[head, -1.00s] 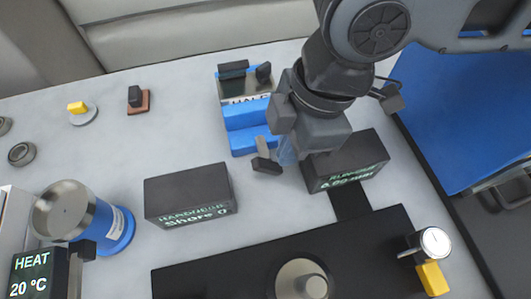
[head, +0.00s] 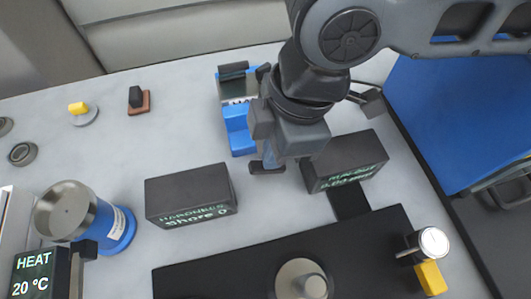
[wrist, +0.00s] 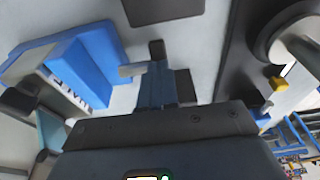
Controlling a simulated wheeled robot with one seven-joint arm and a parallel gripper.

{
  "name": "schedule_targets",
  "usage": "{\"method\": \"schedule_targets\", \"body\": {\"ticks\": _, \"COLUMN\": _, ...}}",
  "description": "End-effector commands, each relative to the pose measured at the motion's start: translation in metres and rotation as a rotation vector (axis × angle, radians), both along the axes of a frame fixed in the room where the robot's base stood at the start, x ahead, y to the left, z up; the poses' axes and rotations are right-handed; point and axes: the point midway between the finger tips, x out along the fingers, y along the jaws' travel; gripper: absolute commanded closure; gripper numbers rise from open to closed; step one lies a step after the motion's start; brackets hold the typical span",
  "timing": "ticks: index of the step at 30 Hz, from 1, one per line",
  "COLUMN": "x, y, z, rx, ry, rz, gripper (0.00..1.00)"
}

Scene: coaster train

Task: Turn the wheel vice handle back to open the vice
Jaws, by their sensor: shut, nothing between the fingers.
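The blue vice (head: 238,130) stands on the bench at upper centre, with dark jaw parts at its far end. It also shows at left in the wrist view (wrist: 82,75). A dark knob (head: 262,169), which seems to be its handle end, lies at the near side. In the wrist view the dark knob (wrist: 157,48) and a pale grey bar (wrist: 130,71) sit at my fingertips. My gripper (head: 270,158) is shut and empty, pointing down right at the handle. Whether it touches is unclear. My wrist hides part of the vice and bar.
A dark hardness display box (head: 188,195) stands left of my gripper and a dark runout display box (head: 345,160) to the right. A black plate (head: 220,273) with a round metal part (head: 300,280) lies in front.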

Motion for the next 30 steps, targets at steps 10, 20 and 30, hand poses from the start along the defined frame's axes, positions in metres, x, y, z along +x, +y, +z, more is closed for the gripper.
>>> {"method": "schedule_targets", "body": {"ticks": 10, "x": -0.003, "y": 0.008, "z": 0.000, "rx": 0.002, "ry": 0.001, "rz": 0.000, "gripper": 1.00}}
{"method": "schedule_targets", "body": {"ticks": 20, "x": -0.005, "y": 0.016, "z": 0.000, "rx": 0.003, "ry": 0.003, "rz": 0.001, "gripper": 1.00}}
{"method": "schedule_targets", "body": {"ticks": 30, "x": -0.005, "y": 0.015, "z": 0.015, "rx": 0.003, "ry": 0.002, "rz": 0.001, "gripper": 1.00}}
